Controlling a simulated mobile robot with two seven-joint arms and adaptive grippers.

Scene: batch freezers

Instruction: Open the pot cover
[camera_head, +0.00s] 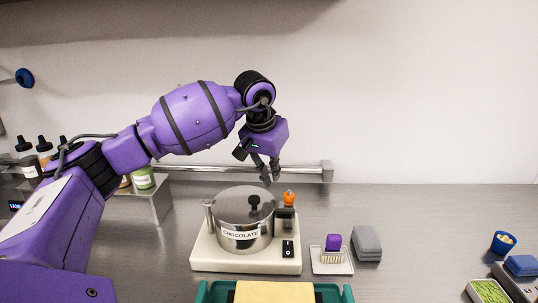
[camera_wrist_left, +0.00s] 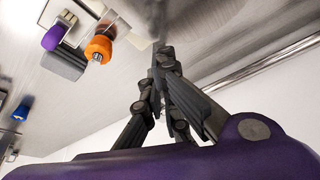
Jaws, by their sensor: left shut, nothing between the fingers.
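A metal pot (camera_head: 240,226) labelled "CHOCOLATE" stands on a cream-coloured base (camera_head: 245,258). My left gripper (camera_head: 270,178) is shut and empty, pointing down above and behind the right side of the pot, apart from the lid. An orange knob (camera_head: 289,197) stands at the base's right rear, just below and right of the gripper. The left wrist view shows the shut fingers (camera_wrist_left: 160,60) and the orange knob (camera_wrist_left: 98,49). My right gripper is not in view.
A purple-handled brush (camera_head: 333,243) on a white tray and a grey block (camera_head: 366,243) lie right of the base. A green tray (camera_head: 215,292) is in front. A metal rail (camera_head: 310,171) runs behind. The counter at back right is clear.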

